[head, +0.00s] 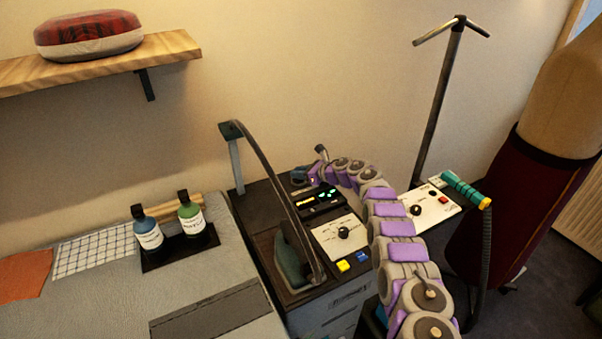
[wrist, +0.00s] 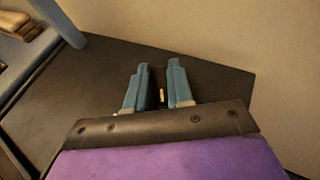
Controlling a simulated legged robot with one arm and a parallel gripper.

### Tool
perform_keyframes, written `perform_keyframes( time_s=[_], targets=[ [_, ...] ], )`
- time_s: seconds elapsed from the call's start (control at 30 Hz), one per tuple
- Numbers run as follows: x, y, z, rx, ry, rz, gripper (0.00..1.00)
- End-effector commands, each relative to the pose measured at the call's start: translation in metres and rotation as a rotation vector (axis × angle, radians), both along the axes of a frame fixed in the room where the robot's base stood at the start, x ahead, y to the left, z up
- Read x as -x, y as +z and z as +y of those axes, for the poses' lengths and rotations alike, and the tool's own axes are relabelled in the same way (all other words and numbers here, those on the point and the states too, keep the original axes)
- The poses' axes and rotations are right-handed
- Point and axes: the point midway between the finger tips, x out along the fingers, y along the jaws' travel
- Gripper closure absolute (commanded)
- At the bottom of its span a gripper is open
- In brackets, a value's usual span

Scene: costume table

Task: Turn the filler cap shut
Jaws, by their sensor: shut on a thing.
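My gripper (head: 299,175) is at the back of the black-topped station, low over its top. In the wrist view its two blue fingers (wrist: 159,78) point at the dark surface, with a narrow gap between them. A small dark piece with a pale, orange-tinted mark (wrist: 162,96) shows in that gap; the gripper is shut on it. It sits where the filler cap could be, but its shape and how far it is turned are hidden by the fingers. In the head view my gripper hides the cap.
An iron (head: 290,262) stands on the station beside a tall post with a curved hose (head: 262,160). A control panel (head: 341,234) and a lit display (head: 321,201) lie near my arm. Two bottles (head: 148,234) (head: 191,218) stand left. A T-topped pole (head: 437,105) rises right.

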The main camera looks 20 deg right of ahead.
Motion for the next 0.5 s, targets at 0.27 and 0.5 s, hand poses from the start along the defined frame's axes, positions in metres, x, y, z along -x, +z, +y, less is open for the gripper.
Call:
perform_keyframes(
  time_s=[0.27,0.5],
  targets=[
    [-0.0004,0.0004,-0.0018,0.001,-0.003,-0.001,1.0],
    [-0.0001,0.0003,-0.0009,0.001,-0.002,-0.001,0.64]
  ],
)
